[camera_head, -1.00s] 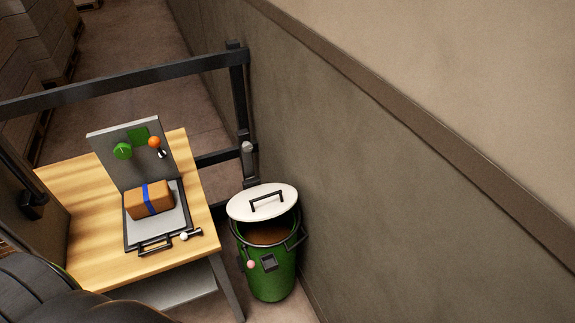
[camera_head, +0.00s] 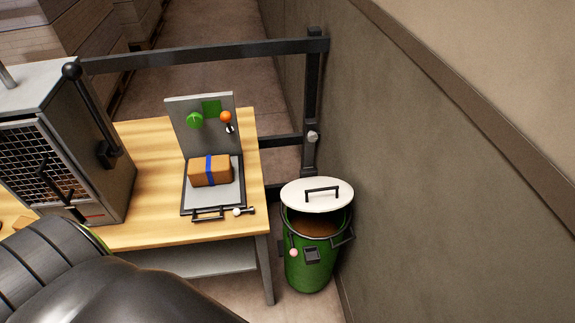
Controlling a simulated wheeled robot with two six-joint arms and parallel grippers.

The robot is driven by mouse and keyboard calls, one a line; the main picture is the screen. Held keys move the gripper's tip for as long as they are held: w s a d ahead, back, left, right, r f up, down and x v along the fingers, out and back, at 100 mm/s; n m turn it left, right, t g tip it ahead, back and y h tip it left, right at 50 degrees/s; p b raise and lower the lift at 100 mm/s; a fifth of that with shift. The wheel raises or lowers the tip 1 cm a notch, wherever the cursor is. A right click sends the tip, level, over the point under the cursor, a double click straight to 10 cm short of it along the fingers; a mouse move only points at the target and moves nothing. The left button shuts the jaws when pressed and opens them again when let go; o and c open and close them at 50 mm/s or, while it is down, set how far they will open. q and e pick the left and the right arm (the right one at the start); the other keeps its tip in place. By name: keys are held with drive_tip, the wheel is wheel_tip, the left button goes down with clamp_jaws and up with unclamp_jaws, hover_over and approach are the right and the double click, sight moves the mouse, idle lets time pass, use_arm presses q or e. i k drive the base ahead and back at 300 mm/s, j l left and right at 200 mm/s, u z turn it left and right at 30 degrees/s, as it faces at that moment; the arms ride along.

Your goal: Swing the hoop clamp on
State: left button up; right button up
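A green bin (camera_head: 309,264) stands on the floor between the table and the wall. Its white lid (camera_head: 317,195) with a black handle sits raised and tilted at the back, and brown contents show below it. A dark latch block (camera_head: 312,255) and a small pink knob (camera_head: 294,252) are on the bin's front. On the table a brown package (camera_head: 210,171) with a blue band lies on a grey tray with a dark rim (camera_head: 183,205). Neither gripper is in view.
The wooden table (camera_head: 150,140) carries a grey cage-fronted machine (camera_head: 110,170) with levers at left and an upright panel (camera_head: 175,125) with a green knob and orange ball. A dark rail (camera_head: 200,56) runs behind. The wall (camera_head: 430,180) closes the right side.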

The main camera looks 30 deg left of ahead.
sight(293, 253)
drive_tip(key=i+j+u, duration=0.1)
drive_tip(key=u, duration=0.7)
